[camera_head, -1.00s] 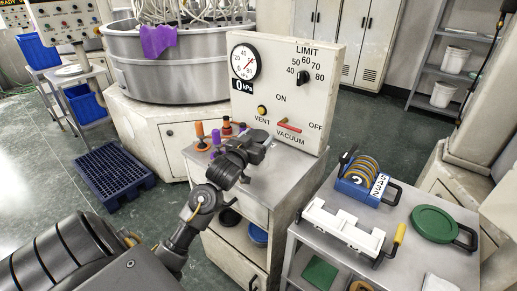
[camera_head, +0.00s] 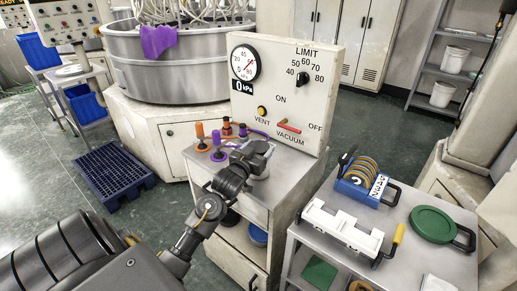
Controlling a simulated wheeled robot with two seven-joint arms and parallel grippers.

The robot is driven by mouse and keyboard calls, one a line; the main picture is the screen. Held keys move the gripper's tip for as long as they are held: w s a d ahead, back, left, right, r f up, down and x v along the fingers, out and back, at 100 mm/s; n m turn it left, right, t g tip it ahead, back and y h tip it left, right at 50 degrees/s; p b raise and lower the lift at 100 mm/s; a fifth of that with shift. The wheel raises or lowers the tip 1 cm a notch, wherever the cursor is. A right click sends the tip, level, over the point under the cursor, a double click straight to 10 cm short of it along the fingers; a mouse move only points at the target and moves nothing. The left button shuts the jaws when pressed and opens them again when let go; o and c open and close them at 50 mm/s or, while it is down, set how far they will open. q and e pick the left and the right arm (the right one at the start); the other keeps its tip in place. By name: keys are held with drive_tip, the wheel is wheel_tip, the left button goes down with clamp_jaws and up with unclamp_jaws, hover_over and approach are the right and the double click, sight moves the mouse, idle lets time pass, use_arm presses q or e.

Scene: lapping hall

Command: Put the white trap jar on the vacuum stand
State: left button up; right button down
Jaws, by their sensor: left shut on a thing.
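The vacuum stand (camera_head: 291,178) is a pale cabinet with a grey top and an upright panel (camera_head: 313,115) with a gauge, a limit knob and a red vacuum lever. My left gripper (camera_head: 261,154) is low over the stand's top, in front of the panel. It is shut on a pale, rounded thing, seemingly the white trap jar (camera_head: 262,173), which shows just below the jaws. The jar is mostly hidden by the gripper, and I cannot tell whether its base touches the top. My right gripper is not in view.
Orange and purple bottle-like items (camera_head: 217,143) stand on the stand's top, left of my gripper. A grey cart (camera_head: 411,252) at right holds a blue rack (camera_head: 357,192), a white fixture (camera_head: 342,229) and a green disc (camera_head: 433,224). A large metal tub (camera_head: 170,65) stands behind.

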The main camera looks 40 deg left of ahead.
use_arm(q)
drive_tip(key=o, duration=1.4)
drive_tip(key=shift+c, duration=0.2)
drive_tip(key=shift+r, duration=0.2)
drive_tip(key=b+v, duration=0.1)
drive_tip(key=v, duration=1.1)
drive_tip(key=shift+b, duration=0.35)
